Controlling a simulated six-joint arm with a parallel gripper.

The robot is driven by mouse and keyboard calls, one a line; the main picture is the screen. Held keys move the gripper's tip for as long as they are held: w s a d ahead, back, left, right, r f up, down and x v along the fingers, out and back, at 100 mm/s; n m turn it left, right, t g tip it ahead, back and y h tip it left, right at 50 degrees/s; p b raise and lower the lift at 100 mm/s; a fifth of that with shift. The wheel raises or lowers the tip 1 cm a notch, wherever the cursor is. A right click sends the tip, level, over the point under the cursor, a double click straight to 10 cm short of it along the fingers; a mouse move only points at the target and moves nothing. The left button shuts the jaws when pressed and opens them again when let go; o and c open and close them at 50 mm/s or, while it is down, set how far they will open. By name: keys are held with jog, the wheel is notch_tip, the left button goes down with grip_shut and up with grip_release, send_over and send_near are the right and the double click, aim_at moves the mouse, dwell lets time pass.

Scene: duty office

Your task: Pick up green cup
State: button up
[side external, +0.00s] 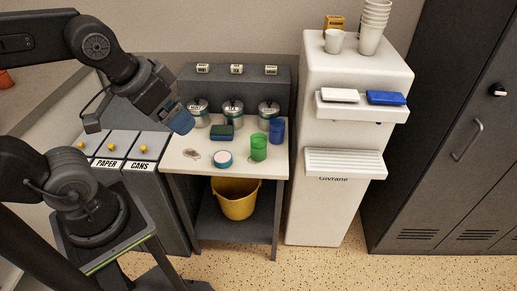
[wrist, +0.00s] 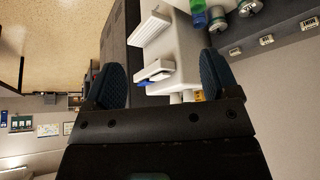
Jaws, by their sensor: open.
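The green cup (side external: 258,148) stands upright near the right front of the white tabletop (side external: 190,169), with a blue cup (side external: 277,131) just behind it to the right. My gripper (side external: 182,121) is up and to the left of the green cup, in the air above the tabletop's left side, well apart from it. In the wrist view, my gripper (wrist: 163,80) shows two dark blue fingers spread wide with nothing held between them. The green cup (wrist: 198,20) is at the top edge there, partly cut off and outside the fingers.
A white dispenser (side external: 340,213) stands to the right. A yellow bucket (side external: 236,205) is below.

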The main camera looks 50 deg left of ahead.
jog(key=shift+o, duration=0.7)
jog(key=shift+w, duration=0.1)
